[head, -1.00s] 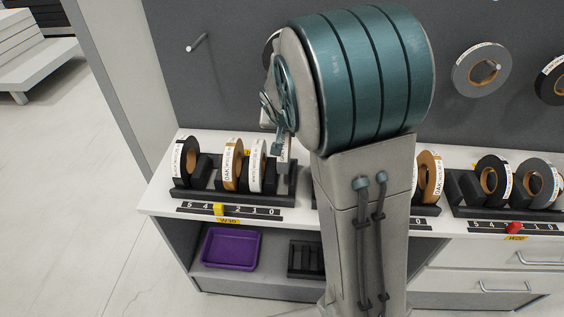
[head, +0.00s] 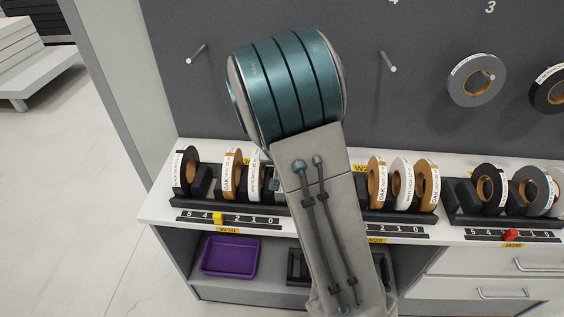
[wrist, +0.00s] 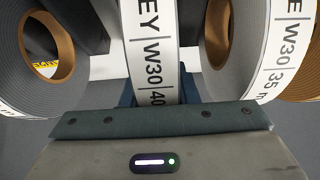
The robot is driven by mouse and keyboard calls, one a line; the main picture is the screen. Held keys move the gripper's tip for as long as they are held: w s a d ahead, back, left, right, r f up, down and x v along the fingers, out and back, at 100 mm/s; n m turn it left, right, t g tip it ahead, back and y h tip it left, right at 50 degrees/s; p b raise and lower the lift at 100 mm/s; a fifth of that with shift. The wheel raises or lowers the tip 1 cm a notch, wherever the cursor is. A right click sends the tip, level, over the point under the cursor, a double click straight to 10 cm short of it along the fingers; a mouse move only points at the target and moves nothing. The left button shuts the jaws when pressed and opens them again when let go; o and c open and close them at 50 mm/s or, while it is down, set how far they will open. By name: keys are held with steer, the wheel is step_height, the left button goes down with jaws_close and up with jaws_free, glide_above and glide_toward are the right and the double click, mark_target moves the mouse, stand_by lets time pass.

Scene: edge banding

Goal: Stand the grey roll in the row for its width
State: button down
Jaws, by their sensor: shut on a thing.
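The grey roll (wrist: 153,50) stands upright in the middle of the wrist view, its white label reading "EY W30 40". My gripper (wrist: 152,92) is shut on it. To its right is a white roll (wrist: 240,50) with a W30 label; to its left is another grey roll (wrist: 45,65) with a brown core. In the head view my arm hides the held roll and most of my gripper, at the right end of the left rack (head: 185,201), beside its white roll (head: 254,181). I cannot tell whether the held roll touches the rack's base.
The left rack also holds a black roll (head: 185,171) and an oak roll (head: 232,172). A purple tray (head: 230,255) is on the shelf below. Rolls hang on the wall.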

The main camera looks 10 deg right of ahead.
steer(key=shift+f+b, duration=0.25)
steer(key=shift+b, duration=0.05)
steer(key=c, duration=1.1)
jaws_free()
steer(key=shift+r, duration=0.1)
